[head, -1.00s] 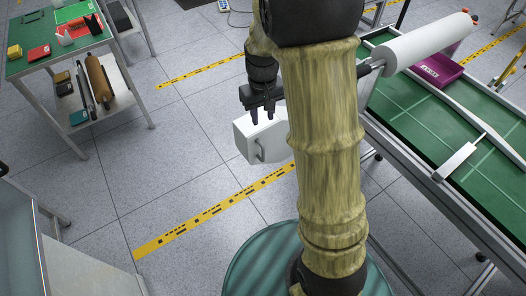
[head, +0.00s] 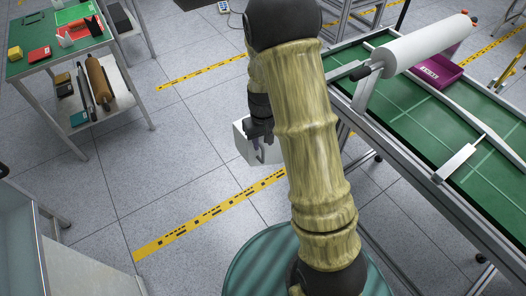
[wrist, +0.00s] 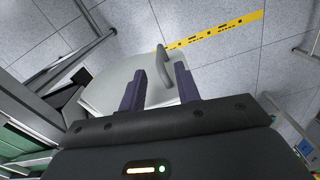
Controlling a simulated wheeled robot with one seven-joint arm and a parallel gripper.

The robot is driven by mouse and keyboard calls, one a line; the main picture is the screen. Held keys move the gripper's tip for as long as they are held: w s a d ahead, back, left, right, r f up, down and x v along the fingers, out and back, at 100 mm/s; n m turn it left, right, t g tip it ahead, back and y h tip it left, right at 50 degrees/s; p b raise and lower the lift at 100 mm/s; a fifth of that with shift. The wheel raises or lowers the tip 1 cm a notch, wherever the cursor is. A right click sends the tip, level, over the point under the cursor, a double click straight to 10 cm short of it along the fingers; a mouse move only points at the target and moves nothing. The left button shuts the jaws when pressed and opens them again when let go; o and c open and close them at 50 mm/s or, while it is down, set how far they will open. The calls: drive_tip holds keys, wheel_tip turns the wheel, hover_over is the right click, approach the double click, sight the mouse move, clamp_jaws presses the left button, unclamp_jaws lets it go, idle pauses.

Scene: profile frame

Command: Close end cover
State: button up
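The end cover is a pale grey-white panel (head: 242,146) hanging at the end of the frame, partly hidden behind my arm in the head view. In the head view my gripper (head: 260,138) is in front of the cover.
A frame table with a green bed (head: 420,118) stands at the right, carrying a white roll (head: 425,45) and a purple bin (head: 437,70). A cart with a green top (head: 45,45) is at upper left. The floor with yellow tape (head: 200,217) is clear between them.

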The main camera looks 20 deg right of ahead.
sight(263, 148)
wheel_tip(263, 148, down, 6)
drive_tip(key=shift+f, duration=0.1)
clamp_jaws()
